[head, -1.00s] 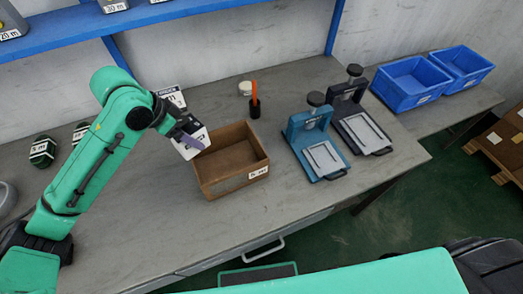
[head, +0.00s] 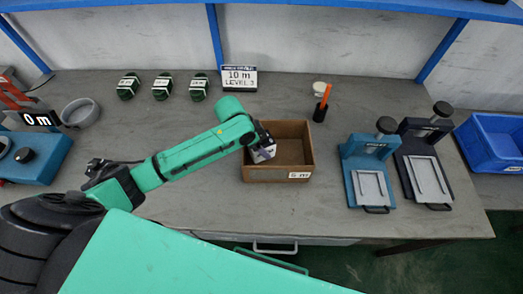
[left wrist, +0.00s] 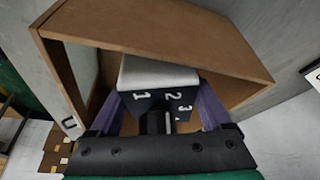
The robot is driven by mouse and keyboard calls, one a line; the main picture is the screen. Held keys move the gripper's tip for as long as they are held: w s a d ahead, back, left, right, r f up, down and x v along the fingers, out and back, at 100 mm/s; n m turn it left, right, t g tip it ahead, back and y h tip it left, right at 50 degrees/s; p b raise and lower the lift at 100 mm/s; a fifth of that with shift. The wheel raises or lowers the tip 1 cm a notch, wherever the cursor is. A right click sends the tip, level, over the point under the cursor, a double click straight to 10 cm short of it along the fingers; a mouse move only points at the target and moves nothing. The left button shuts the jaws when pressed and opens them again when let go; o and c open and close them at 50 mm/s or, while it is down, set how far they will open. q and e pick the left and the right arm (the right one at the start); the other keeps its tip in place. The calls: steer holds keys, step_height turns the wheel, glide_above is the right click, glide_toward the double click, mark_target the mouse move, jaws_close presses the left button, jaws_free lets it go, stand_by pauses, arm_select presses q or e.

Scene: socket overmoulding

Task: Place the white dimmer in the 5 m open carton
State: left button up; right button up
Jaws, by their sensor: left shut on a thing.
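The open brown carton (head: 279,174) stands on the bench, with a "5 m" label on its front wall. My left gripper (head: 261,147) is shut on the white dimmer (head: 263,154) at the left part of the carton's opening. In the left wrist view the dimmer (left wrist: 158,74) has a white top and a dark face with the digits 1, 2 and 3. The purple fingers grip it from both sides, and the carton's walls (left wrist: 150,30) show around it. I cannot tell whether it touches the carton floor. My right gripper is not in view.
A teal press (head: 368,170) and a dark press (head: 425,170) stand right of the carton. A black cup with an orange tool (head: 321,108) is behind it. A "10 m LEVEL 3" sign (head: 239,78) and several green coils (head: 163,88) stand at the back. The bench front is clear.

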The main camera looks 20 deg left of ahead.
arm_select(q)
steer(key=shift+f, duration=2)
steer(key=o, duration=1.2)
steer(key=shift+f, duration=0.1)
steer(key=v, duration=1.2)
